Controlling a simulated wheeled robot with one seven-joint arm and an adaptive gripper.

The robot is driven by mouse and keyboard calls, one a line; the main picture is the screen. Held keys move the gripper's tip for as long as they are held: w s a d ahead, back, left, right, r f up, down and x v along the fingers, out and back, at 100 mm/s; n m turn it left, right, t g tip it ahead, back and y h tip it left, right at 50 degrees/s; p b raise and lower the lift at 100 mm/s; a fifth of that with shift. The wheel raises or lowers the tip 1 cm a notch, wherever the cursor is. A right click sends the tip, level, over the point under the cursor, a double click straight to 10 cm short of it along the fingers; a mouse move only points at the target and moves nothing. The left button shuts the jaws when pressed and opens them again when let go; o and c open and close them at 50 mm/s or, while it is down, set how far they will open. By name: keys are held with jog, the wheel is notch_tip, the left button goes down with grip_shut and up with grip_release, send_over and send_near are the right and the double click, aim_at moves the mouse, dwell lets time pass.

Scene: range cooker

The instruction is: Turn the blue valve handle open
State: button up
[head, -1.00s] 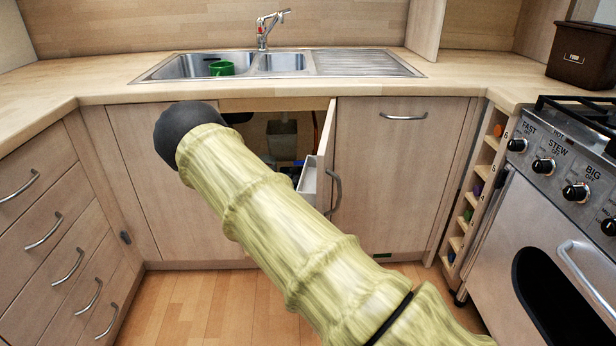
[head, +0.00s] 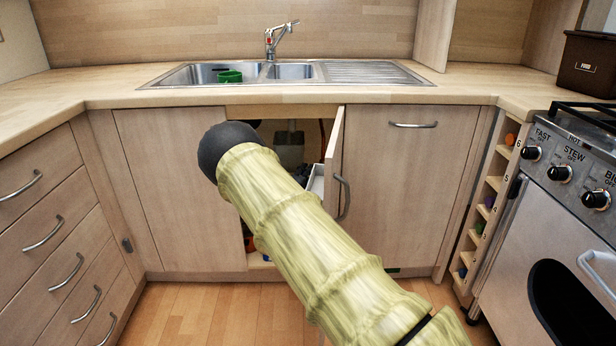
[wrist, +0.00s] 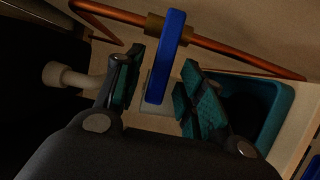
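The blue valve handle (wrist: 166,58) shows in the wrist view as an upright bar on a brass fitting (wrist: 168,30) of a copper pipe (wrist: 225,48). My gripper (wrist: 158,95) is open, with its teal-padded fingers on either side of the handle's lower part.
The cupboard door (head: 333,160) stands open to the right of the opening. In the wrist view a pale pipe (wrist: 68,76) lies left of the gripper and a teal container (wrist: 262,108) lies right of it. A sink (head: 205,76) is above the cupboard.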

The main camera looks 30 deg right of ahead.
jog(key=shift+w+d, duration=0.45)
jog(key=shift+d, duration=0.15)
grip_shut()
